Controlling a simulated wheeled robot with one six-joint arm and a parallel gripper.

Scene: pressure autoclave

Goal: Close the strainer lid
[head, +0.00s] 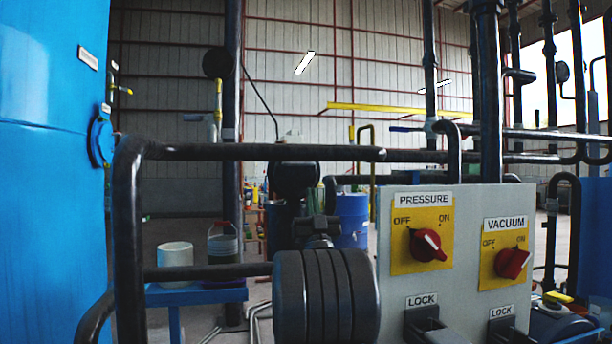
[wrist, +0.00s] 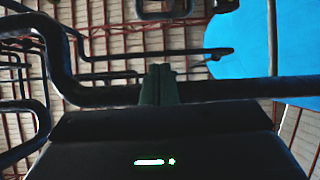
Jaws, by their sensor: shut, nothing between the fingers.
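I cannot make out the strainer or its lid for certain in either view. My gripper (wrist: 160,84) shows at the middle of the wrist view, its two fingers together with nothing between them. A dark pipe (wrist: 225,92) crosses behind the fingertips; whether they touch it I cannot tell. In the head view, dark parts that look like my arm stand in the lower middle, and the fingers cannot be made out there.
A large blue tank (head: 50,190) stands at the left, and a blue surface (wrist: 245,45) also shows in the wrist view. A black pipe rail (head: 250,152) crosses in front. A grey panel (head: 460,270) carries red PRESSURE (head: 428,244) and VACUUM (head: 511,263) knobs. A blue bench (head: 200,294) holds containers.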

